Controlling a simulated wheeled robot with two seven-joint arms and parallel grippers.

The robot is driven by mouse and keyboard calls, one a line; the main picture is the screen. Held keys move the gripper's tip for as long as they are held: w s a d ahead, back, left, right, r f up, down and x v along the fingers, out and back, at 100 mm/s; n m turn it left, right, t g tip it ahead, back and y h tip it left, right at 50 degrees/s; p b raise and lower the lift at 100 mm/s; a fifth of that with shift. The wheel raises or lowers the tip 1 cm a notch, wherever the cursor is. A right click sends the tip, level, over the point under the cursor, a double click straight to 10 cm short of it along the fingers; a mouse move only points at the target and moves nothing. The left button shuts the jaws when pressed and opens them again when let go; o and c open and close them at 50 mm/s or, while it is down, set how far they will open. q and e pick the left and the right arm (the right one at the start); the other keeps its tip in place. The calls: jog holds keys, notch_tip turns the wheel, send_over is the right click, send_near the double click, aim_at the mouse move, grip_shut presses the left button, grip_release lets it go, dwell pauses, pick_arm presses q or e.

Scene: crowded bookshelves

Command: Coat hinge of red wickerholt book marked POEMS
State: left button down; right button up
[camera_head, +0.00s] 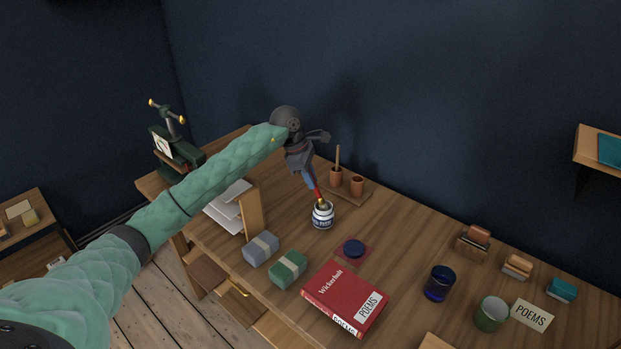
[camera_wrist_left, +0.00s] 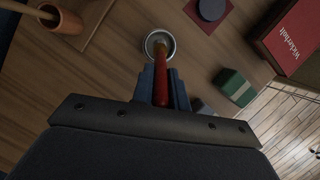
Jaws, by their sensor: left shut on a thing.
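The red book (camera_head: 343,296) marked Wickerholt and POEMS lies flat on the wooden workbench, its lettered spine toward the near side. Part of it shows in the wrist view (camera_wrist_left: 292,38). The jar's round opening shows in the wrist view (camera_wrist_left: 160,40). The book is apart from the gripper, to the right and nearer. My right gripper is not in view.
Grey (camera_head: 261,249) and green (camera_head: 288,269) wrapped blocks lie left of the book. A dark round disc (camera_head: 353,248) lies behind it.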

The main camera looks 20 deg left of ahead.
pick_arm(q)
jog(key=shift+f+b, duration=0.5)
jog(key=shift+f, duration=0.05)
dwell(0.9)
jog(key=shift+s+f+b, duration=0.1)
jog(key=shift+f+b, duration=0.05)
jog(key=shift+b, duration=0.4)
dwell(2.0)
jog(key=shift+r+p, duration=0.3)
jog(key=shift+r, duration=3.45)
